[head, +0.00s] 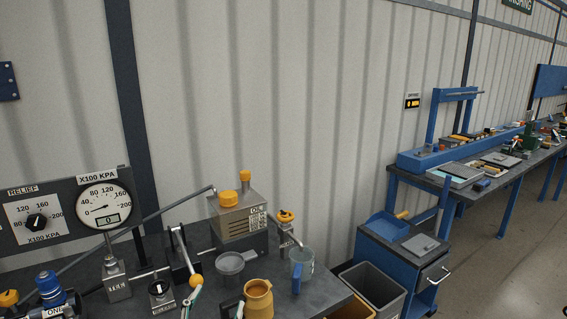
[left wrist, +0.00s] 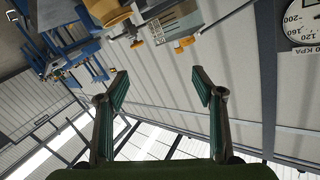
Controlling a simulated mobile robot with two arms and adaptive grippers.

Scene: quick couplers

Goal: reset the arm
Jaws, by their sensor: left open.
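My left gripper (left wrist: 161,82) is open in the left wrist view, its two green-padded fingers spread wide with nothing between them. In the head view parts of the left gripper (head: 215,304) show at the bottom edge, beside the yellow jug (head: 258,299). The jug also shows at the top of the left wrist view (left wrist: 106,10), beyond the fingertips and apart from them. Most of my left arm is outside the head view. My right gripper is in neither view.
A blue cart (head: 385,240) and grey bin (head: 373,288) stand to the right.

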